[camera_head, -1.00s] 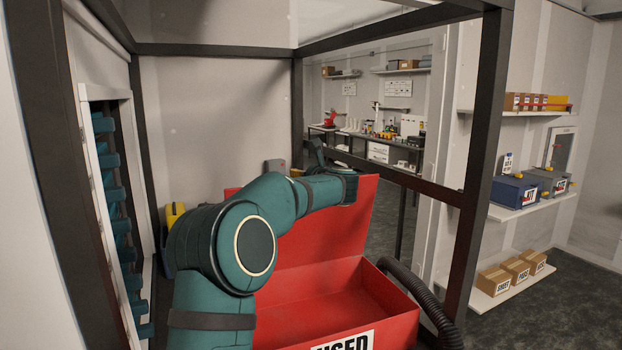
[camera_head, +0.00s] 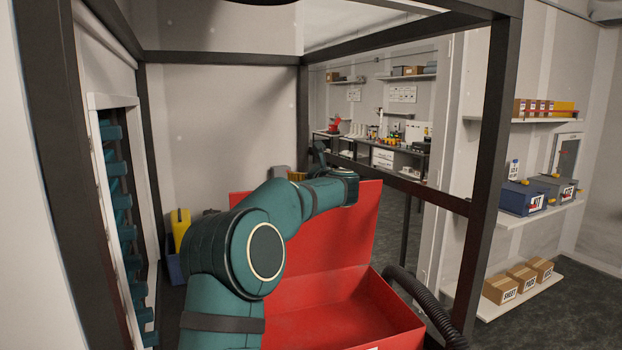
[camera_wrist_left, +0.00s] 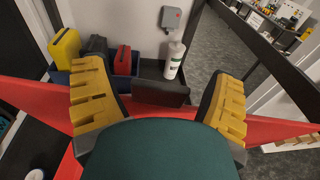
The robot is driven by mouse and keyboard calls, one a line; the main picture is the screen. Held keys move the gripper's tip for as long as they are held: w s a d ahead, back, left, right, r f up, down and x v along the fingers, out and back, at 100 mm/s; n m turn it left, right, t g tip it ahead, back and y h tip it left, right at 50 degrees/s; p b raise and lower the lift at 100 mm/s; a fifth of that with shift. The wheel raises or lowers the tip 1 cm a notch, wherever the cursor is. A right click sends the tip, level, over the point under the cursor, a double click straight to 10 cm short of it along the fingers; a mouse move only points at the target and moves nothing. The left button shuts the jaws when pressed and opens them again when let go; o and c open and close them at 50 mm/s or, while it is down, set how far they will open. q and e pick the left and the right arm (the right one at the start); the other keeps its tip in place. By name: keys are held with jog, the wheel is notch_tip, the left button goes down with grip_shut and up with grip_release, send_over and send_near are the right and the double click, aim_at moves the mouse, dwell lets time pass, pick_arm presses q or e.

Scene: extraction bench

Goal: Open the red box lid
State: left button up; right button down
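The red box (camera_head: 395,312) stands low at the front middle of the head view, with its inside showing. Its red lid (camera_head: 345,235) is raised, standing up at the back of the box. My left arm reaches over the box to the lid, and the gripper itself is not clear in the head view. In the left wrist view my left gripper (camera_wrist_left: 160,75) is open, its two yellow fingers wide apart. A red panel, apparently the lid (camera_wrist_left: 262,130), passes by both fingers; I cannot tell whether they touch it. My right gripper is not in view.
A dark frame post (camera_head: 490,170) and a black hose (camera_head: 425,300) stand right of the box. A yellow case (camera_head: 180,228) is at the left. The wrist view shows a white bottle (camera_wrist_left: 174,58) and a dark case (camera_wrist_left: 160,92) beyond the fingers. Shelves (camera_head: 535,212) hold boxes at the right.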

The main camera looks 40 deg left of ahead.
pick_arm(q)
jog(key=shift+w+f, duration=0.1)
jog(key=shift+d, duration=0.45)
jog(key=v, duration=1.1)
jog(key=shift+s, duration=0.35)
